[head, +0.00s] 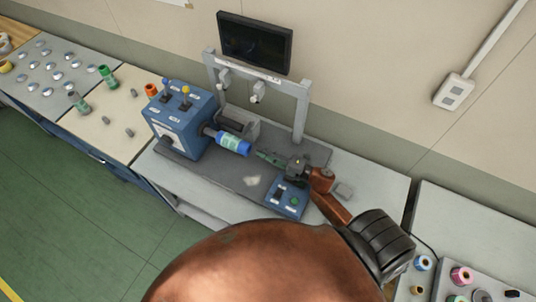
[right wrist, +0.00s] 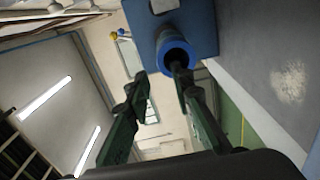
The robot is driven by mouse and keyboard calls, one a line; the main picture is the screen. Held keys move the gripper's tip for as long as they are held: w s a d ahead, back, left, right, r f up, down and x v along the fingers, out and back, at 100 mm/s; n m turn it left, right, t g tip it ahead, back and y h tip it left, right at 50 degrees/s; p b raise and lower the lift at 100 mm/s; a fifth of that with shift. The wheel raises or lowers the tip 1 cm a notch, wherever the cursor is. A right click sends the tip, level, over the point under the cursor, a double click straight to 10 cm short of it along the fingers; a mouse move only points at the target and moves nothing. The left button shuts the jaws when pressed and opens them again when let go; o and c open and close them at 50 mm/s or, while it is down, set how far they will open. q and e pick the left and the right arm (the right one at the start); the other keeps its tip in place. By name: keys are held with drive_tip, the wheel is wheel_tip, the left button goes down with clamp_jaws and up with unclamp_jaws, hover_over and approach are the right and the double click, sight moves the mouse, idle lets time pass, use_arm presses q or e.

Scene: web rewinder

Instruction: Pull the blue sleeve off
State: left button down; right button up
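The blue sleeve (head: 244,148) sits on the spindle sticking out to the right of the blue rewinder box (head: 183,122), with a light teal and white band behind its blue end. In the right wrist view its round blue end with a dark hollow (right wrist: 177,52) faces me, just beyond the tip of one finger. My right gripper (head: 262,155) is open and empty, its dark green fingers pointing at the sleeve from the right, with a small gap to it. In the right wrist view the fingers (right wrist: 158,75) stand apart. My left gripper is not in view.
A grey frame with a monitor (head: 255,42) stands behind the spindle. A blue button box (head: 289,198) lies in front of my right gripper. Spools (head: 107,76) and small parts stand on the left table; more rolls (head: 461,276) are at the lower right.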

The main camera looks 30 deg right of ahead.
sight(248, 145)
drive_tip(key=shift+x, duration=3.7)
drive_tip(key=shift+c, duration=0.7)
clamp_jaws()
drive_tip(key=shift+r, duration=0.15)
drive_tip(key=shift+r, duration=0.15)
